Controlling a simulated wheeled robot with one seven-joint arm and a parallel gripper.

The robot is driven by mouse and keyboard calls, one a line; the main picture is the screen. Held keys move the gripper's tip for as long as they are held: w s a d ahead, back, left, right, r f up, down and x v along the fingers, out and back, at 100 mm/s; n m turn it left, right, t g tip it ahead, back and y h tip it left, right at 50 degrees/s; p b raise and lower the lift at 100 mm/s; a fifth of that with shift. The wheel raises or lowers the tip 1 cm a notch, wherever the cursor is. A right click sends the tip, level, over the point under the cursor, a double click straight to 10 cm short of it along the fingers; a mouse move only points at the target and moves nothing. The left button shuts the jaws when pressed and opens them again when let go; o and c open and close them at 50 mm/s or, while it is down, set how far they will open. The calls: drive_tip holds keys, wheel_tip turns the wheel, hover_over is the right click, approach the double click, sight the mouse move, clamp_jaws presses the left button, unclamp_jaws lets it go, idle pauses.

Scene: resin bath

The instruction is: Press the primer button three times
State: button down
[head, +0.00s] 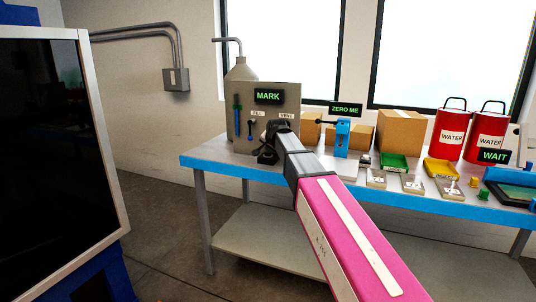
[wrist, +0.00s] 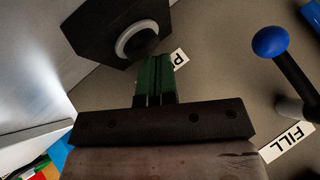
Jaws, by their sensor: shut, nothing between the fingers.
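The grey panel (head: 292,98) stands at the left end of the bench with a lit MARK display. In the wrist view a black block (wrist: 105,28) carries a pale ring around a dark round centre (wrist: 138,42), which looks like the primer button. A white label (wrist: 179,58) beside it shows a "P"; the rest is hidden. My gripper (wrist: 155,62) has its green fingers shut and empty, tips just by the ring's edge. I cannot tell whether they touch it. In the head view my gripper (head: 268,147) is at the panel's lower right, and my wrist hides the button.
A lever with a blue knob (wrist: 270,42) and a FILL label (wrist: 290,140) stand to the right in the wrist view. The bench (head: 222,170) also holds a blue clamp-like device (head: 342,135), cardboard boxes (head: 400,130), trays and red WATER cans (head: 449,133).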

sight(269, 153)
drive_tip(key=shift+f, duration=0.2)
idle(0.5)
drive_tip(key=shift+r, duration=1)
drive_tip(key=shift+r, duration=0.1)
drive_tip(key=shift+r, duration=2.4)
drive_tip(key=shift+s, duration=0.1)
